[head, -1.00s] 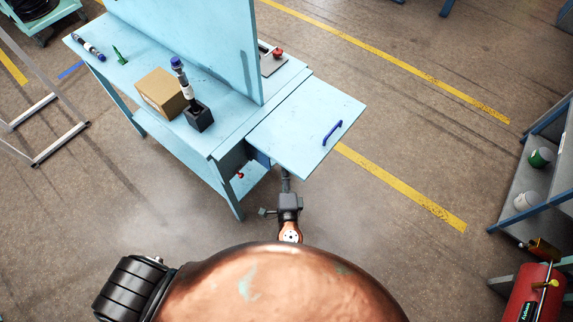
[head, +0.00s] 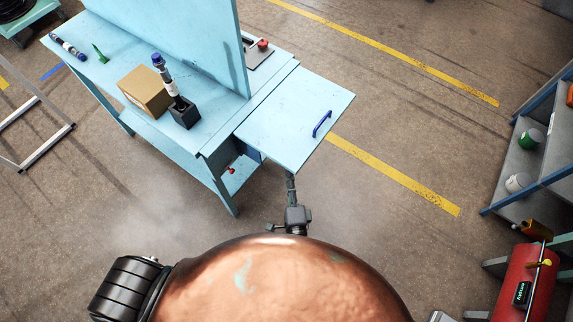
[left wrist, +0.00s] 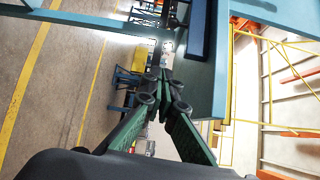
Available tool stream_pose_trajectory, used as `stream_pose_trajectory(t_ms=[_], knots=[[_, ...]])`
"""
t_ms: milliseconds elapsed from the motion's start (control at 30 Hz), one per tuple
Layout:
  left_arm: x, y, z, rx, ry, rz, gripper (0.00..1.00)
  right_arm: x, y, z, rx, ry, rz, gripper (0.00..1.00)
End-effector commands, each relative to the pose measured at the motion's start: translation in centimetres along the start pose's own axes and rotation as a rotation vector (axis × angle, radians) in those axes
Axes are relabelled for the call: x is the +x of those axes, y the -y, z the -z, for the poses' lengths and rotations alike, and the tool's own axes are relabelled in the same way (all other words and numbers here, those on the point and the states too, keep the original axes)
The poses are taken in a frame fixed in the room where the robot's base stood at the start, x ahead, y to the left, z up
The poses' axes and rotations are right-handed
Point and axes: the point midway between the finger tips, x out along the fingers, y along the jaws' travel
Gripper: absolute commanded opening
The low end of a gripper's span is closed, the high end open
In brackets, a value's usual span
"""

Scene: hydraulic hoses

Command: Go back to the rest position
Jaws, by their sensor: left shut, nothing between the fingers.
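My left gripper (head: 290,178) is just beyond my copper-coloured body, by the near corner of a light-blue panel (head: 290,122) with a blue handle (head: 322,123). The panel stands out from the right side of a light-blue workbench (head: 205,145). In the left wrist view the fingertips (left wrist: 164,76) meet with nothing between them. The head view does not show whether the gripper touches the panel. My right gripper is not in view.
On the bench stand a hose piece with a blue cap (head: 165,75) upright in a black block (head: 184,113), and a cardboard box (head: 145,92). A shelf rack (head: 527,150) and a red cylinder (head: 525,290) are at the right. Floor is clear between bench and rack.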

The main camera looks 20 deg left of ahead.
Motion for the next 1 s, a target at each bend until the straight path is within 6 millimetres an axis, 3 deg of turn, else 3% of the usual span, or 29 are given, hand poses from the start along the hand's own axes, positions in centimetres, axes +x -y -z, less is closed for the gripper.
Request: stream_pose_trajectory(t_ms=[133,433,567,667,867,1000], knots=[[-1.4,0.0,0.0,0.000,0.001,-0.001,0.00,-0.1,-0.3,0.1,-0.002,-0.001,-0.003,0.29],[-1.7,0.0,0.0,-0.001,0.000,-0.001,0.00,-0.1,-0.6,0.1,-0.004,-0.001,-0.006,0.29],[-1.3,-1.9,-0.1,0.009,-0.006,-0.043,0.00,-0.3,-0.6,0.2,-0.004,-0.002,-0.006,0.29],[-0.6,-6.2,-0.5,0.024,-0.020,-0.141,0.00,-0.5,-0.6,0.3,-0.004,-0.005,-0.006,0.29],[-0.5,-19.9,-3.7,0.024,-0.034,-0.459,0.00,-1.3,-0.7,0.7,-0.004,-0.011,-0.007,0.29],[-2.6,-29.3,-7.4,-0.020,-0.012,-0.687,0.00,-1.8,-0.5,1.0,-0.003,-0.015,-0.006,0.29]])
